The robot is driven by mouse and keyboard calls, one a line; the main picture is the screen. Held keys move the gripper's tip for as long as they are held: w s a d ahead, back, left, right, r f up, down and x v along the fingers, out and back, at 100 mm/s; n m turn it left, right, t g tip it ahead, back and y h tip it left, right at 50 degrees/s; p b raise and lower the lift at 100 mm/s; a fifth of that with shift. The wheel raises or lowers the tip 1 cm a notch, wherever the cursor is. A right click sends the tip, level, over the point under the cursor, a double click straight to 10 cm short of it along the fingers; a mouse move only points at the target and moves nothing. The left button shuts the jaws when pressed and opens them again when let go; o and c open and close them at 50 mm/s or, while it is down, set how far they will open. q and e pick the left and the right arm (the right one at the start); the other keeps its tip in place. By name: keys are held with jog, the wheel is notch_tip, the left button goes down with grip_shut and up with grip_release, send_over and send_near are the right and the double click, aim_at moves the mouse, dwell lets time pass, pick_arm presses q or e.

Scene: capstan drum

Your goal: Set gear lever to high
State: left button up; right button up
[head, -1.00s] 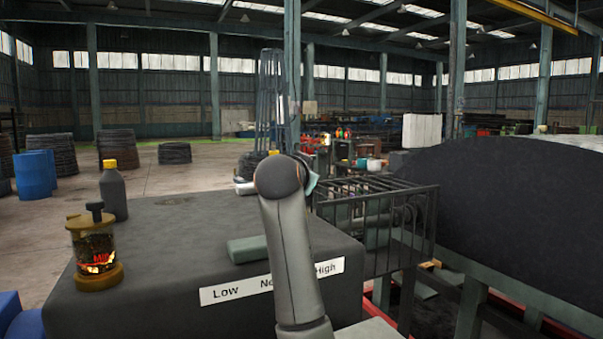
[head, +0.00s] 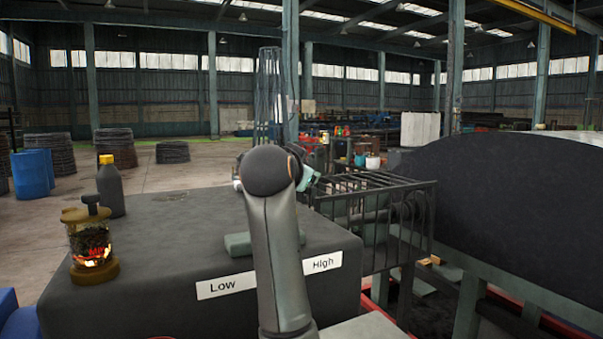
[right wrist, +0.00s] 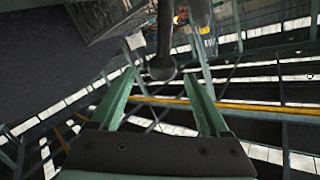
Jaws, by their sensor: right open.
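The dark gearbox housing (head: 150,300) carries a white label strip (head: 228,285) reading "Low" at the left and "High" (head: 321,263) at the right; my right arm covers its middle. A grey-green plate (head: 237,244) lies on the housing top, partly behind that arm. In the right wrist view, a dark rod with a round knob (right wrist: 162,68), which looks like the gear lever, stands between and slightly beyond the fingertips of my right gripper (right wrist: 164,84). The green fingers are apart, with gaps either side of the knob. In the head view the lever is hidden. My left gripper is not in view.
A glass-and-brass oiler (head: 90,245) and a dark bottle with a yellow cap (head: 111,190) stand on the housing's left side. A barred metal cage (head: 400,215) and a large dark drum (head: 500,215) are at the right.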

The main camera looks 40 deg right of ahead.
jog(key=b+v, duration=0.1)
jog(key=v, duration=0.6)
jog(key=shift+s+a, duration=0.2)
jog(key=shift+a, duration=0.05)
jog(key=shift+r, duration=0.1)
